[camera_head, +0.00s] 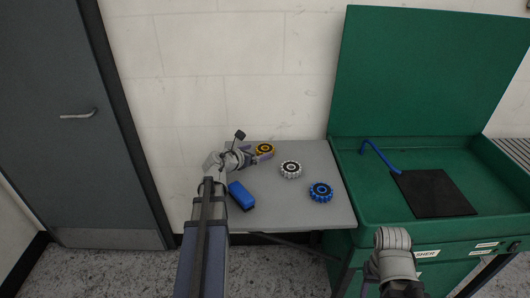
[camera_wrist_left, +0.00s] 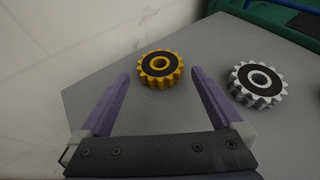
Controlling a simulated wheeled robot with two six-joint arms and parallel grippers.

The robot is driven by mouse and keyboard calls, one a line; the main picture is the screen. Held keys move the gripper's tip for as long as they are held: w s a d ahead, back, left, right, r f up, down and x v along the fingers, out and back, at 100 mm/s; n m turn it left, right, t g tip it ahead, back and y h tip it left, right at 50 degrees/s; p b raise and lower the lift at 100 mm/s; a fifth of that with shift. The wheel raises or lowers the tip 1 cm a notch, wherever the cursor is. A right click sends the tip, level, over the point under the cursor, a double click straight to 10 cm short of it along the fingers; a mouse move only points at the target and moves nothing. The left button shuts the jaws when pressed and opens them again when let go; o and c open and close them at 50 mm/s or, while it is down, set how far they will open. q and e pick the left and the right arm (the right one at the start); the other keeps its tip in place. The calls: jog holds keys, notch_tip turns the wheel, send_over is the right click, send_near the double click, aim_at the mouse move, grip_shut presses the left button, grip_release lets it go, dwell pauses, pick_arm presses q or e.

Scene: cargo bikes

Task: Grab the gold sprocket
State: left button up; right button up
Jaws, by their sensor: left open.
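The gold sprocket (camera_head: 264,149) lies flat at the back of the grey table, near the wall. In the left wrist view the gold sprocket (camera_wrist_left: 160,68) is just beyond the tips of my left gripper (camera_wrist_left: 159,76), centred between its purple fingers. My left gripper (camera_head: 254,155) is open and empty, reaching in from the left over the table. In the head view it partly covers the sprocket's left side. My right arm (camera_head: 393,262) shows at the bottom right; its fingers cannot be made out.
A silver sprocket (camera_head: 291,169) and a blue sprocket (camera_head: 321,192) lie to the right on the grey table (camera_head: 290,211). A blue block (camera_head: 241,196) lies near the front left. A green wash station (camera_head: 430,160) adjoins the table. The wall is close behind.

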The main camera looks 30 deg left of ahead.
aim_at(265, 149)
pick_arm(q)
jog(key=b+x, duration=0.1)
jog(key=x, duration=0.3)
jog(key=shift+w+f+b, duration=0.15)
jog(key=shift+w+b, duration=0.15)
jog(key=shift+w, duration=0.1)
jog(key=shift+c, duration=0.2)
jog(key=c, duration=1.5)
